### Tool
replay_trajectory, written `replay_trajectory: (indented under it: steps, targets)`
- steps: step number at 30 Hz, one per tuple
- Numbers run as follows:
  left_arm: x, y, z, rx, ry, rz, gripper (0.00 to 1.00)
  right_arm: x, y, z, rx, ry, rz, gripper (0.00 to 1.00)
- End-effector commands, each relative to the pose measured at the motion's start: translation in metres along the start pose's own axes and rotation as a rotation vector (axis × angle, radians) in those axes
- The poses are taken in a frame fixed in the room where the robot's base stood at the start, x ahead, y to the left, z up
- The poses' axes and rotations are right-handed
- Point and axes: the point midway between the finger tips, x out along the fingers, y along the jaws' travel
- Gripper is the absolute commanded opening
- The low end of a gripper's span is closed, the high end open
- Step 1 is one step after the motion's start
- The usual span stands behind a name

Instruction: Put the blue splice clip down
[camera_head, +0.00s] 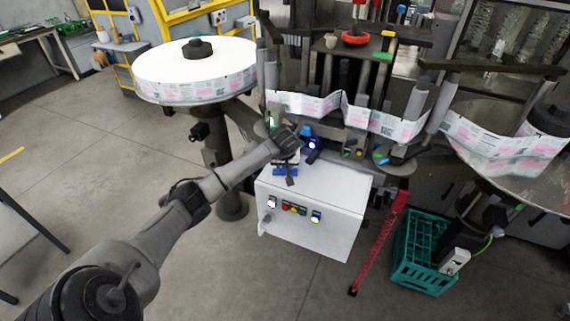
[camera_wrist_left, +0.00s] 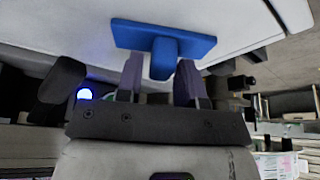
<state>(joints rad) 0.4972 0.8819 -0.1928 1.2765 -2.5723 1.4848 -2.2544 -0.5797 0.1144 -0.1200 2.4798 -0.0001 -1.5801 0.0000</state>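The blue splice clip (camera_wrist_left: 165,42) is T-shaped in the left wrist view, with a wide flat bar and a short stem. It appears to lie on the white cabinet top (camera_wrist_left: 60,20); contact is hard to confirm. My left gripper (camera_wrist_left: 160,80) has its fingers on either side of the stem, with a visible gap on the left side, so it looks open. In the head view, my left gripper (camera_head: 290,165) is over the back left of the white cabinet (camera_head: 315,215), with the blue clip (camera_head: 284,171) partly hidden beneath it. My right gripper is not in view.
A large white reel (camera_head: 195,75) stands left of the cabinet. The labelled web (camera_head: 385,122) runs behind it to the right-hand reel. A teal crate (camera_head: 422,255) and red bar (camera_head: 375,245) are at the right. The cabinet top's right part is clear.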

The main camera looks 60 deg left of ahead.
Motion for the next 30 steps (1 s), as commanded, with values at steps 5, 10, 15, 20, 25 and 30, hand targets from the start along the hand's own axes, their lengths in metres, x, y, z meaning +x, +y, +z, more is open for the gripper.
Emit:
replay_trajectory:
  steps: [5, 10, 15, 20, 25, 30]
  targets:
    - [0.000, 0.000, 0.000, 0.000, -0.001, 0.000, 0.46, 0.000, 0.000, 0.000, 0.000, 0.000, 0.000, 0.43]
    - [-0.001, 0.000, 0.000, 0.000, -0.001, 0.000, 0.46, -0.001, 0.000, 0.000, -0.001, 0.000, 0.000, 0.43]
    - [-0.012, 0.000, -0.003, 0.001, 0.003, 0.001, 0.46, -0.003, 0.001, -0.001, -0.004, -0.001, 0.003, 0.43]
    - [-0.041, 0.000, -0.003, 0.004, 0.003, 0.000, 0.46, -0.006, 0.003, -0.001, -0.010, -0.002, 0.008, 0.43]
    - [-0.073, 0.000, -0.003, 0.003, 0.003, 0.001, 0.46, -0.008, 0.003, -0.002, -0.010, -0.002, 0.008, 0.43]
    - [-0.099, 0.000, -0.002, 0.001, 0.002, -0.001, 0.46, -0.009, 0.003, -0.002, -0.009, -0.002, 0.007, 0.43]
